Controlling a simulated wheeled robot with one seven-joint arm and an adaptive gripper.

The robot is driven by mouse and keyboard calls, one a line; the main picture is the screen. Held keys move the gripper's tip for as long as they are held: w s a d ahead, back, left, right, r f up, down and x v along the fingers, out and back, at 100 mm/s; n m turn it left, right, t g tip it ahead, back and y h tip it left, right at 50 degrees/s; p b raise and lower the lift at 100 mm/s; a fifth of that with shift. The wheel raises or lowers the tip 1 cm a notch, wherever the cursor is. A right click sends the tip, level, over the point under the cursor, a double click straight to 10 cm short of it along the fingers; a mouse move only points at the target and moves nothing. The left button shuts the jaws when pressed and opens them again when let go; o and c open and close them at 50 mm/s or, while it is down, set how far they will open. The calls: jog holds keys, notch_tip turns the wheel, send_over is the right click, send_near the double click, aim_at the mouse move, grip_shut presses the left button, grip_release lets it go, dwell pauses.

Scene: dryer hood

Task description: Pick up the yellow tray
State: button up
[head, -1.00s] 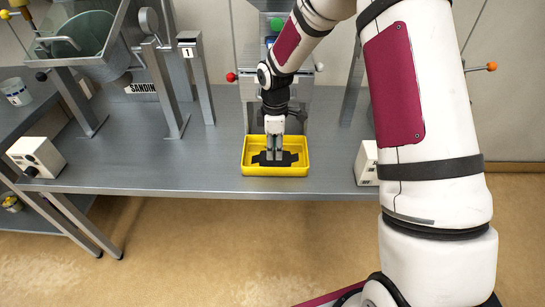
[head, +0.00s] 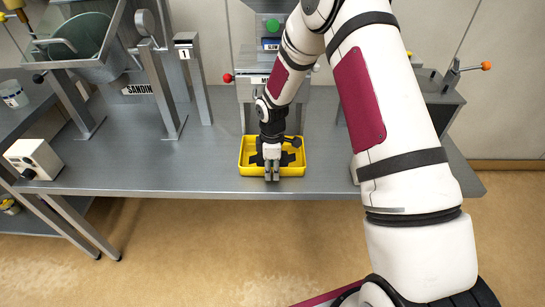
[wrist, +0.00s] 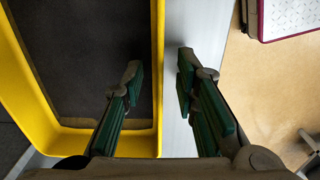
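The yellow tray (head: 298,171) stands on the grey bench near its front edge, with a dark, irregular flat shape (head: 291,158) inside. My gripper (head: 272,174) points down at the tray's near wall. In the wrist view my gripper (wrist: 159,78) is open, one green-padded finger over the inside of the yellow tray (wrist: 157,45) and the other outside its rim. A gap shows between each finger and the rim. Whether the fingertips reach below the rim is hard to tell. My arm hides part of the tray's far side.
The grey bench (head: 190,175) is clear to the tray's left. A white box (head: 35,158) sits at the bench's left end. Metal posts, including one marked 1 (head: 186,54), and a machine with a red knob (head: 228,78) stand behind. My arm covers much of the right.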

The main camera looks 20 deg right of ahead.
grip_shut()
jog(key=shift+r, duration=0.2)
